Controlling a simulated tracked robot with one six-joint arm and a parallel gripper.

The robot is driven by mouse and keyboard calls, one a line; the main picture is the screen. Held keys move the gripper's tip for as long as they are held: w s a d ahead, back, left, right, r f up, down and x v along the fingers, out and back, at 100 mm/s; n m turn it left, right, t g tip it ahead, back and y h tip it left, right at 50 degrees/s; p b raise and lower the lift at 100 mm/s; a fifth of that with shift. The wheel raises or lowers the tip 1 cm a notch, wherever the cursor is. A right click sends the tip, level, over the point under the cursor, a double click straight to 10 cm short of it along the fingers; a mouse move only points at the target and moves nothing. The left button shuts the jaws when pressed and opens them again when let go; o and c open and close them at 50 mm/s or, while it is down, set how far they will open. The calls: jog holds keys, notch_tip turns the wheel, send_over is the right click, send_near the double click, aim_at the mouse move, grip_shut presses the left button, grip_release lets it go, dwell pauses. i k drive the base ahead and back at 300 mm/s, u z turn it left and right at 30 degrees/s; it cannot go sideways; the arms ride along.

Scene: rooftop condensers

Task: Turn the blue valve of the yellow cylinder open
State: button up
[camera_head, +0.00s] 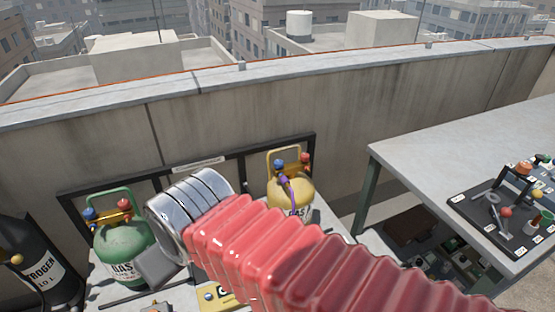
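The yellow cylinder (300,196) stands against the parapet, right of picture centre, with a yellow handle guard. Its blue valve (279,163) is on the left of its top, and a red valve (305,159) is on the right. A thin purple piece, perhaps a hose, runs down its front below the blue valve. My red ribbed arm with silver rings crosses the foreground and covers the cylinder's lower part. A grey block shows below the rings; I cannot tell what it belongs to. No gripper fingers show, so their place relative to the valve is hidden.
A green cylinder (124,250) with blue and red valves stands left, beside a black nitrogen cylinder (40,270). A dark rack frame (262,150) runs behind. A grey table (450,150) at right holds a black tool board (470,207). The concrete parapet (350,105) bounds the back.

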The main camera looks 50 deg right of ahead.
aim_at(279, 164)
jog(key=u, duration=0.05)
jog(key=k, duration=1.7)
jog(key=z, duration=0.95)
jog(key=i, duration=1.6)
jog(key=z, duration=0.05)
